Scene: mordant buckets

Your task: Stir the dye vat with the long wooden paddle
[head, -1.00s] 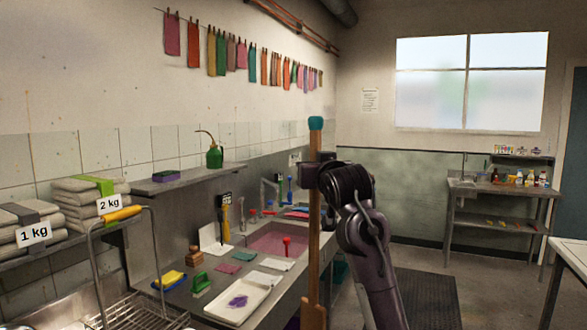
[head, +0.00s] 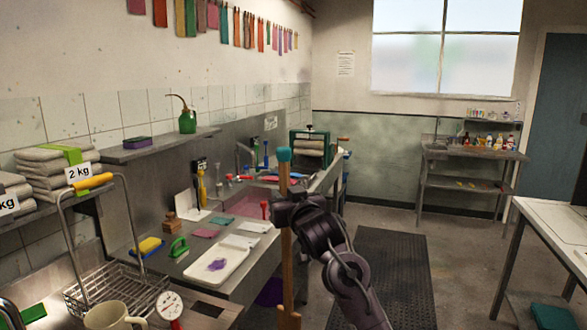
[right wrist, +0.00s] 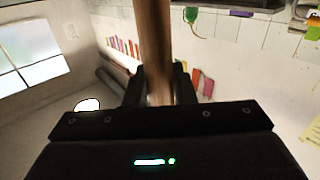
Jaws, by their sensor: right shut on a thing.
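The long wooden paddle (head: 287,258) stands upright in the head view, with a teal cap at its top. My right gripper (head: 285,212) is shut on its shaft below the cap. The right wrist view also shows the wooden shaft (right wrist: 153,45) between my gripper's two dark fingers (right wrist: 158,88). The paddle's lower end runs out of the head view at the bottom. I cannot clearly make out the dye vat; a purple patch (head: 270,292) shows under the counter, partly hidden by the paddle. My left gripper is not in view.
A counter on the left holds a white tray (head: 216,264), brushes, a sponge (head: 148,247) and a pink-filled basin (head: 233,203). A wire basket (head: 118,291) and a mug (head: 112,316) stand at the front left. A dark floor mat (head: 390,270) lies clear right of my arm.

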